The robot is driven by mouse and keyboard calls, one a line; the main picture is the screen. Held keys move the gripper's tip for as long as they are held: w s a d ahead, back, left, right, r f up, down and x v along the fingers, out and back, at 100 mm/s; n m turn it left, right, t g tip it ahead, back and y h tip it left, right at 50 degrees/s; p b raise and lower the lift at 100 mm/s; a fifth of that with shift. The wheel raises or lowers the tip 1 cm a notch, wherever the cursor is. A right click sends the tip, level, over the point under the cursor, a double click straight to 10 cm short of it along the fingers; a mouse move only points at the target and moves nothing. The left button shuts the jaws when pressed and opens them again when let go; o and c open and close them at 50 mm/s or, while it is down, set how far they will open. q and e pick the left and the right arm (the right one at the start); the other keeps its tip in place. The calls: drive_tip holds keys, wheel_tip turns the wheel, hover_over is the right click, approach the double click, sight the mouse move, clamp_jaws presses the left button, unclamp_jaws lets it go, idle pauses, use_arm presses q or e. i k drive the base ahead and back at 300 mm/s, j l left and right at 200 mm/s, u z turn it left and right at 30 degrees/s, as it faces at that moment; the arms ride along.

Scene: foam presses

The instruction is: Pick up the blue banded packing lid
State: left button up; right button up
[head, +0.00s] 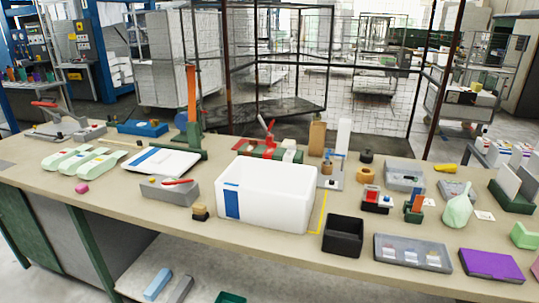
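A flat white lid with a blue band (178,167) lies on the bench left of the middle. It is behind a grey block with a red handle (168,191) and in front of a green stand with an upright orange lever (192,128). A large white box with a blue band on its front (275,205) stands to the right of the lid, apart from it and open at the top. Neither of my grippers shows in the head view.
A black open bin (343,236) and a grey tray (408,264) stand right of the box. The front left of the bench (120,205) is mostly clear.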

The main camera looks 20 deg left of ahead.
sight(161, 161)
drive_tip(key=u, duration=1.3)
